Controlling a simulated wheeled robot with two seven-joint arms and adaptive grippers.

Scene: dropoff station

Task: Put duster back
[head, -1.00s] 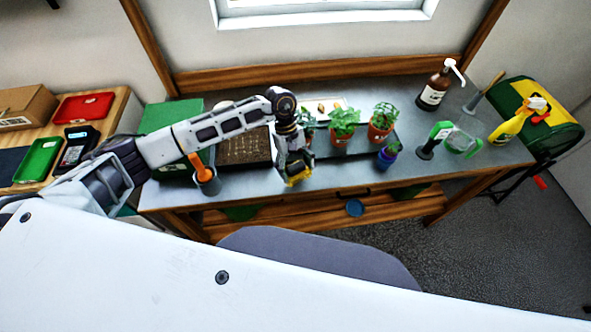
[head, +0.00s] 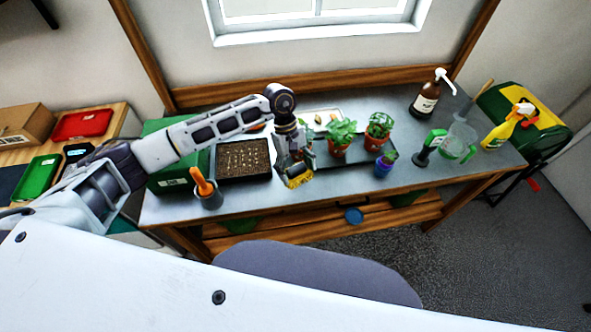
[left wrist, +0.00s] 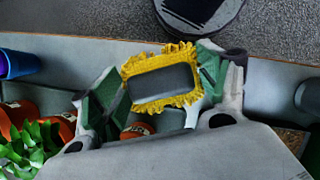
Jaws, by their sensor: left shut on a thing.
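My left gripper (head: 294,172) reaches in from the left over the metal workbench (head: 235,200). It is shut on the duster (head: 298,180), which has a yellow fringe and a dark grey back. In the left wrist view the duster (left wrist: 163,82) sits between the two green-padded fingers, its fringe showing all around. It is at the bench's front edge in the head view, between the seed tray and the potted plants. I cannot tell whether it touches the bench. My right gripper does not show.
A dark seed tray (head: 243,160) and a grey cup with an orange-handled tool (head: 208,194) stand left of the gripper. Potted plants (head: 341,138) and a blue pot (head: 384,164) stand right. Bottles (head: 426,97) and a green-rimmed jug (head: 459,143) stand further right.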

